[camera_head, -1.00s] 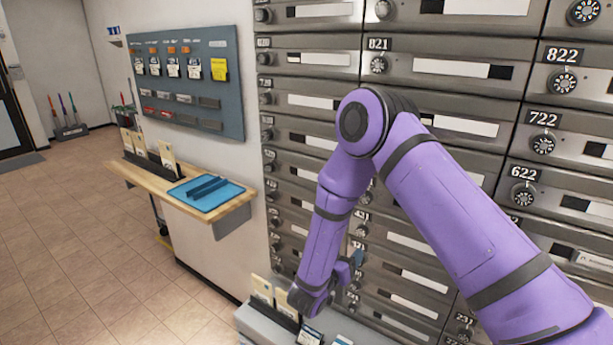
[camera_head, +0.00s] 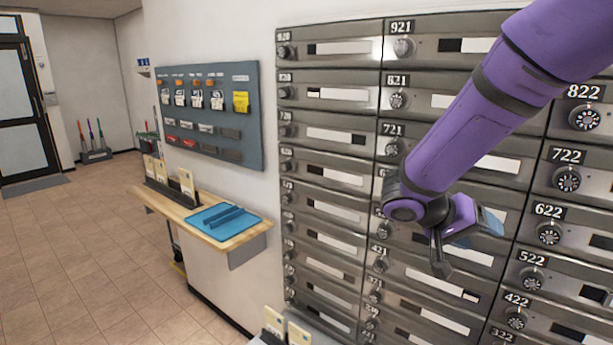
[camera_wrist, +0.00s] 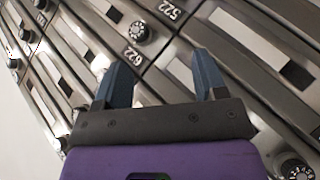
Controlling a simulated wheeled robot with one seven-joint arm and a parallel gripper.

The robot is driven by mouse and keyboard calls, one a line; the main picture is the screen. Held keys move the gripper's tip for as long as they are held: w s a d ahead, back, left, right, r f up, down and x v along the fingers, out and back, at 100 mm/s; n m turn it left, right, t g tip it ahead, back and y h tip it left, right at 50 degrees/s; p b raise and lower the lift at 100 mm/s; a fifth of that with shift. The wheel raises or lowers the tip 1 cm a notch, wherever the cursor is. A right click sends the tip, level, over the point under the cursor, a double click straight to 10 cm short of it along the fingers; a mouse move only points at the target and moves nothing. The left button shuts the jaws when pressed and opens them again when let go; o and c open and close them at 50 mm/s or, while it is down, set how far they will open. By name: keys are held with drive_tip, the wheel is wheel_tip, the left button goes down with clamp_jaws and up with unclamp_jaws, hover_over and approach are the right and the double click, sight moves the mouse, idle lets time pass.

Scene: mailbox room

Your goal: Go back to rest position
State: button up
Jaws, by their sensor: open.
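My gripper (camera_wrist: 163,80) is open and empty in the wrist view, its two blue-grey fingers spread apart in front of the mailbox fronts. In the head view my gripper (camera_head: 490,222) is at the right, in front of the bank of mailboxes (camera_head: 335,198). My purple arm reaches in from the upper right and hides some of the boxes. In the wrist view the dials and the labels 522 and 622 lie beyond the fingers. I cannot tell how far the fingers are from the mailbox fronts.
A wooden shelf (camera_head: 240,239) with a blue tray (camera_head: 198,220) and a holder of cards stands left of the mailboxes. A blue-grey board (camera_head: 245,135) hangs above it. Cards (camera_head: 298,334) stand at the bottom. The tiled floor (camera_head: 90,250) at the left is clear.

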drive_tip(key=s+r+n+t+y, duration=0.1)
drive_tip(key=s+r+n+y, duration=0.1)
drive_tip(key=s, duration=0.4)
drive_tip(key=s+a+r+n+t+y, duration=0.1)
drive_tip(key=s+r+n+t+y, duration=0.1)
drive_tip(key=s+r+y, duration=0.3)
drive_tip(key=s+a+r+n+t+y, duration=0.1)
drive_tip(key=s+r+n+y, duration=0.1)
drive_tip(key=s+y, duration=0.3)
drive_tip(key=shift+s+r+t, duration=0.4)
drive_tip(key=shift+s+r, duration=0.5)
drive_tip(key=shift+s, duration=1.35)
